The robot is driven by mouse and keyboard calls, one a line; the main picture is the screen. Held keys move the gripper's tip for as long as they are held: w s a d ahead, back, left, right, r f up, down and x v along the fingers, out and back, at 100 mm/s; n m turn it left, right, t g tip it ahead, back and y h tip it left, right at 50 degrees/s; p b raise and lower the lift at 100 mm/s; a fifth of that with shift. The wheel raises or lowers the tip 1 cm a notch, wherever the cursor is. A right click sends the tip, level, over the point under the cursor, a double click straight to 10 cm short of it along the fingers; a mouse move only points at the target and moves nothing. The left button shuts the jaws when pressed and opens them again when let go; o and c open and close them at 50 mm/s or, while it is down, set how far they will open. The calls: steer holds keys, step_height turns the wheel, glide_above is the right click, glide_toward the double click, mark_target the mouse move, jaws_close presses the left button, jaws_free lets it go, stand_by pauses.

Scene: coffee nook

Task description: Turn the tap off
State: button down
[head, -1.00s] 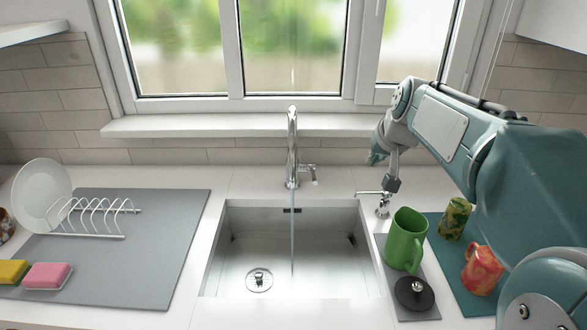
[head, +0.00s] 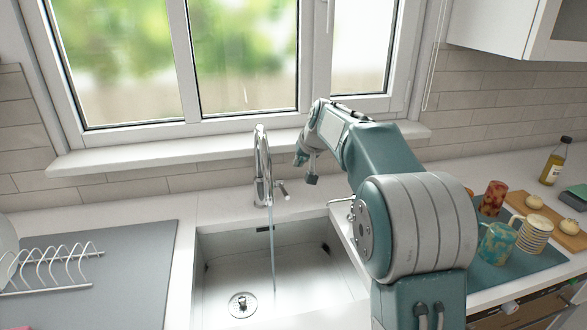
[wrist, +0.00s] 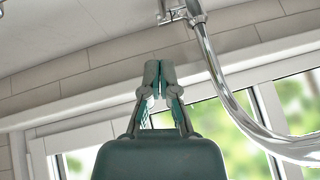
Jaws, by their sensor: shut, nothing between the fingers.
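The chrome tap (head: 262,170) stands behind the sink, and a thin stream of water runs from its spout. Its lever (head: 283,189) sticks out on the right side. In the wrist view, the tap's curved spout (wrist: 222,85) is at the right and the lever (wrist: 178,14) is near the top. My gripper (head: 311,180) is a little right of the lever and above it in the picture, apart from it. The wrist view shows my gripper (wrist: 160,66) with fingertips together and empty.
The sink (head: 228,265) lies below the tap. A dish rack (head: 55,262) sits on a grey mat (head: 135,280) at left. Mugs, including a striped one (head: 534,234), stand right of my arm. The windowsill (head: 165,160) runs behind the tap.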

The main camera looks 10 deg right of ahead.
glide_above(284, 189)
steer(key=s+d, duration=0.1)
steer(key=s, duration=0.1)
step_height(284, 189, down, 7)
steer(key=shift+s+a+f, duration=0.15)
steer(key=shift+s+f, duration=0.05)
steer(key=shift+f, duration=0.3)
steer(key=shift+s+a+f, duration=0.1)
steer(key=shift+s+f, duration=0.1)
steer(key=shift+f, duration=0.25)
steer(key=shift+s+d+f, duration=0.1)
steer(key=shift+f, duration=0.4)
